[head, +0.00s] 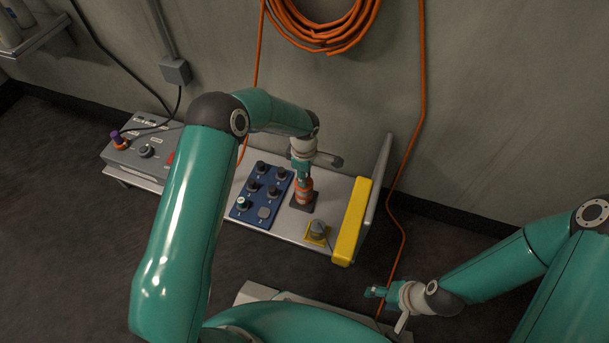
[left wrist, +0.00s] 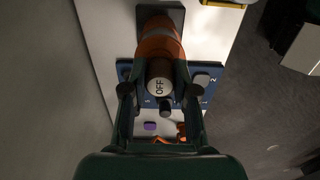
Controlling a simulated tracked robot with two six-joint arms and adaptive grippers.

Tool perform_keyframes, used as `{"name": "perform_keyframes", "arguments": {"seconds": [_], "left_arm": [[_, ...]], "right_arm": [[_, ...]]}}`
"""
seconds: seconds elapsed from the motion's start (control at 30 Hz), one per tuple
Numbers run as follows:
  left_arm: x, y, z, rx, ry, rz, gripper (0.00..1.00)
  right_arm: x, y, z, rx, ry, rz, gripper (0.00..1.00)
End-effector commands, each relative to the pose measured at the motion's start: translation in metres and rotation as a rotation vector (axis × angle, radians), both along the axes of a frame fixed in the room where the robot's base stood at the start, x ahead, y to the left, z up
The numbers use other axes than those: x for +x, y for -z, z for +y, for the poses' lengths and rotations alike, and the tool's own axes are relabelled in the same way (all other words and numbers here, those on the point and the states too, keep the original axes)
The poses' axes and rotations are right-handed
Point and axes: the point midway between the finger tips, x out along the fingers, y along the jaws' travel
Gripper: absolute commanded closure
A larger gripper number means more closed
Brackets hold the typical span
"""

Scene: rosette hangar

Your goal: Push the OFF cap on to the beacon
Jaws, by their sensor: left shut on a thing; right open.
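The orange beacon (head: 304,193) stands on a dark square base on the light bench top. In the left wrist view the beacon (left wrist: 159,44) shows just behind the OFF cap (left wrist: 160,87), whose pale round face reads "OFF". My left gripper (head: 302,172) points down over the beacon; it also shows in the left wrist view (left wrist: 161,92), shut on the cap with a finger on either side. The cap is in line with the beacon, but I cannot tell whether it is seated. My right gripper (head: 375,292) is open and empty, low in front of the bench.
A blue panel (head: 241,208) with several dark knobs lies left of the beacon. A yellow plate with a grey knob (head: 317,228) is at the front, beside a yellow block (head: 352,222). A grey control box (head: 127,153) stands at the bench's left end.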

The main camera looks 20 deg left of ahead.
Motion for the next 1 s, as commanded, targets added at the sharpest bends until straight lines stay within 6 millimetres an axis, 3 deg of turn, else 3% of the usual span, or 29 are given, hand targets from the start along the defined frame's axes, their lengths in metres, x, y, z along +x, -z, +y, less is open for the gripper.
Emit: {"name": "perform_keyframes", "arguments": {"seconds": [0.7, 0.73, 0.9, 1.0], "left_arm": [[0.0, 0.0016, -0.0001, 0.0, 0.0, 0.0, 1.0], [0.0, 0.0016, -0.0001, 0.0, 0.0, 0.0, 0.69], [0.0, 0.0016, -0.0001, 0.0, 0.0, 0.0, 0.43], [0.0, 0.0017, 0.0, 0.0, 0.0, 0.0, 0.43]], "right_arm": [[0.0, 0.0044, 0.0, 0.0, 0.0, 0.0, 0.43], [0.0, 0.0044, 0.0, 0.0, 0.0, 0.0, 0.43], [0.0, 0.0044, 0.0, 0.0, 0.0, 0.0, 0.43], [0.0, 0.0044, 0.0, 0.0, 0.0, 0.0, 0.43]]}}
